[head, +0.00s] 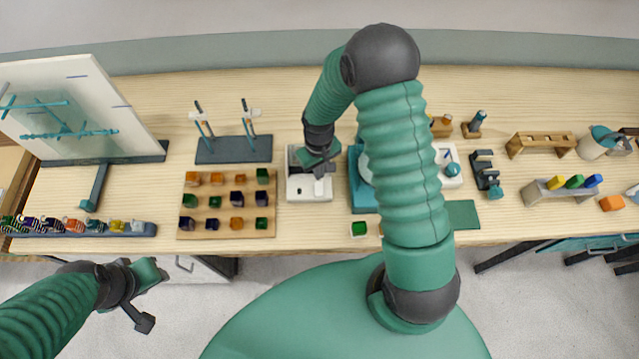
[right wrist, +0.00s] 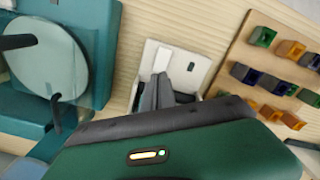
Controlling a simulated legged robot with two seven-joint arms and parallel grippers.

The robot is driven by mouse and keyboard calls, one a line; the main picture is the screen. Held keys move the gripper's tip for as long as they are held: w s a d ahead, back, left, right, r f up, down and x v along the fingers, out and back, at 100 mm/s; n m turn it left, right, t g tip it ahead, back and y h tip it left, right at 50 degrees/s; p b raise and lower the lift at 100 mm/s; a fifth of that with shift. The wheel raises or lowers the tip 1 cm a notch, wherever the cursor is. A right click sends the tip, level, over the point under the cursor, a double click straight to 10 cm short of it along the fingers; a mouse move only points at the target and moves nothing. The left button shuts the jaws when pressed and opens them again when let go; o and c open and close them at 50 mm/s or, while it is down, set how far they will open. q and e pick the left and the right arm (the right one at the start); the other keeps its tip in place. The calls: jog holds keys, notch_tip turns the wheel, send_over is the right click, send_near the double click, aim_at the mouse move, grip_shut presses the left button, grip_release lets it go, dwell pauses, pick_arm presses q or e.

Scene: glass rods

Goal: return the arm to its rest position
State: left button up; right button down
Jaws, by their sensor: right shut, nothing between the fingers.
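My right arm (head: 402,165) reaches up over the table in the head view and bends down at its far end. Its gripper (head: 322,172) hangs over a white boxy device (head: 309,190). In the right wrist view the fingers (right wrist: 165,88) are together and empty, in front of the white device (right wrist: 182,62). The gap between the fingertips and the device is hard to judge. My left gripper (head: 143,300) is in front of the table's near edge, over the floor at lower left. Its finger opening is not clear.
A wooden block board (head: 228,212) is left of the device; a teal unit with a round plate (right wrist: 50,60) is on its other side. Two rod stands (head: 234,150) and a tilted white board (head: 85,105) are further left. Small racks (head: 541,140) stand at right.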

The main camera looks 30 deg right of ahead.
notch_tip(320, 180, up, 2)
jog(key=shift+p, duration=0.55)
